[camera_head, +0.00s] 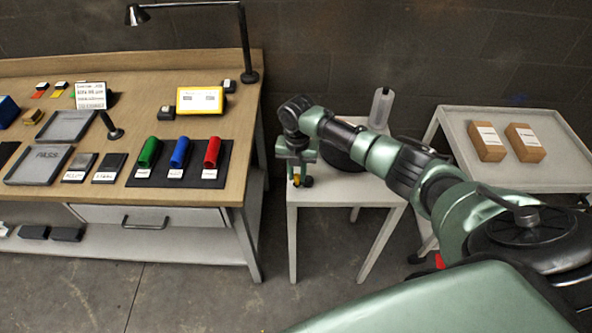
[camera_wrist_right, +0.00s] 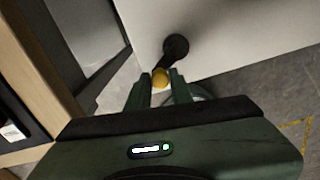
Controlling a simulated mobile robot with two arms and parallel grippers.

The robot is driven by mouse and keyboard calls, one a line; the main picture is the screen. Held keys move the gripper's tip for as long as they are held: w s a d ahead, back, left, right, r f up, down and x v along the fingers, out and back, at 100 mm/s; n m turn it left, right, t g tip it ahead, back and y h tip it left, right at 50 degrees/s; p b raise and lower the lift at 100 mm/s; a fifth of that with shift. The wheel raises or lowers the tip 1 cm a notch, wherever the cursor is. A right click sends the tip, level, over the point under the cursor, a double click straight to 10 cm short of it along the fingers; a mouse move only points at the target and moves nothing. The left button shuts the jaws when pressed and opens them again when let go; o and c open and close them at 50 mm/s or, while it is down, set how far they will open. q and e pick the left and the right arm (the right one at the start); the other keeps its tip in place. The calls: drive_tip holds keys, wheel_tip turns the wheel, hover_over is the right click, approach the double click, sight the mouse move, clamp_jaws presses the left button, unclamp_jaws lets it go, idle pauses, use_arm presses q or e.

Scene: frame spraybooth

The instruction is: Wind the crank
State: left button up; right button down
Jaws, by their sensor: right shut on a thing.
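The crank shows in the right wrist view as a dark arm with a round black end (camera_wrist_right: 176,47) and a yellow knob (camera_wrist_right: 160,78). My right gripper (camera_wrist_right: 161,82) has one finger on each side of the yellow knob and is shut on it. In the head view the right gripper (camera_head: 297,172) points down at the left edge of a small white table (camera_head: 345,188). The yellow knob (camera_head: 296,180) is only just visible there, and my arm hides much of the area. My left gripper is not in view.
A wooden bench (camera_head: 240,125) stands close on the left, with a black lamp (camera_head: 246,60) and colored cylinders. A clear bottle (camera_head: 381,107) and a partly hidden dark round object (camera_head: 338,160) are on the white table. A grey cart (camera_head: 560,165) holds two brown boxes.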

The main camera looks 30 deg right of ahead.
drive_tip(key=shift+s+n, duration=0.2)
drive_tip(key=shift+n, duration=0.3)
drive_tip(key=c, duration=1.3)
unclamp_jaws()
drive_tip(key=shift+o, duration=0.2)
drive_tip(key=shift+r, duration=0.1)
wheel_tip(320, 180, up, 8)
drive_tip(key=shift+f+b, duration=0.2)
drive_tip(key=shift+b, duration=0.6)
